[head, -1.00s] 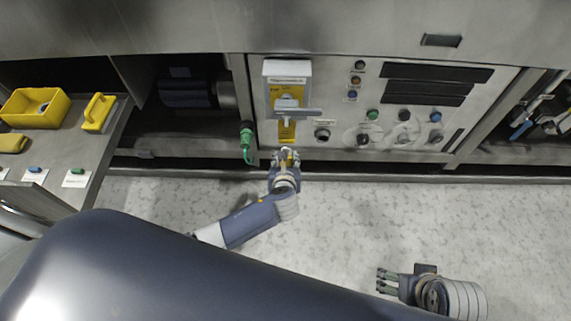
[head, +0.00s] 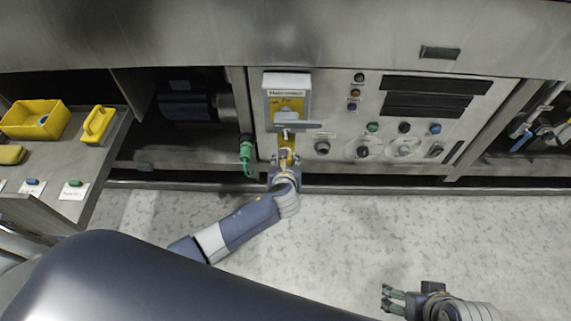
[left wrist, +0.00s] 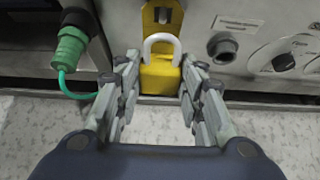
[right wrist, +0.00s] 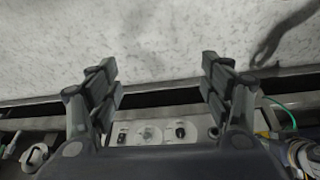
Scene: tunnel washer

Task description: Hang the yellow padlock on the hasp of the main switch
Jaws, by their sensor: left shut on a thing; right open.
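The yellow padlock (left wrist: 160,76) is upright between the fingertips of my left gripper (left wrist: 158,84), which is shut on it. Its pale shackle points up and overlaps the lower end of the yellow plate (left wrist: 162,14) of the main switch. I cannot tell whether the shackle touches the plate or passes through it. In the head view, the main switch (head: 287,90) is a grey box with a yellow front and a grey handle. My left gripper (head: 285,161) is just below it and mostly hides the padlock. My right gripper (head: 388,298) is open, empty and low over the floor.
A green plug (head: 246,149) with a cable hangs left of the switch. Knobs and buttons (head: 404,146) sit to its right. A side bench (head: 107,150) at left holds a yellow bin (head: 40,133) and a yellow-handled block (head: 97,123). The floor in front is clear.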

